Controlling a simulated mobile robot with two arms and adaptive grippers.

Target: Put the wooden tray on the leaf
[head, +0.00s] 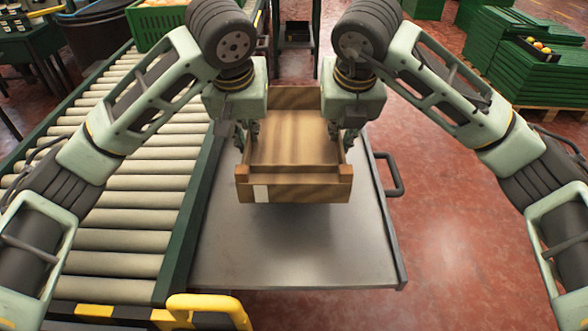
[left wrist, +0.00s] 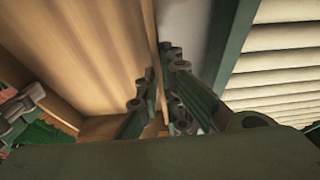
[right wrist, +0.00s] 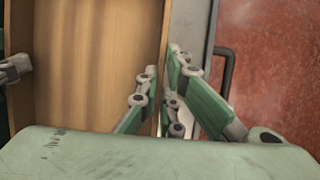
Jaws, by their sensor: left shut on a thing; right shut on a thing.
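The wooden tray (head: 291,150) is empty and hangs between my two grippers, above the leaf, with a shadow under its near end. The leaf (head: 290,245) is a flat grey metal surface beside the roller conveyor. My left gripper (head: 244,138) is shut on the tray's left wall; the wall also shows between its fingers in the left wrist view (left wrist: 160,88). My right gripper (head: 343,140) is shut on the tray's right wall, also seen between the fingers in the right wrist view (right wrist: 163,90).
The roller conveyor (head: 125,210) runs along the left with a green crate (head: 155,22) at its far end. A dark handle (head: 391,174) sticks out on the leaf's right. A yellow rail (head: 210,308) is at the near edge. Green crates (head: 525,65) are stacked at the back right.

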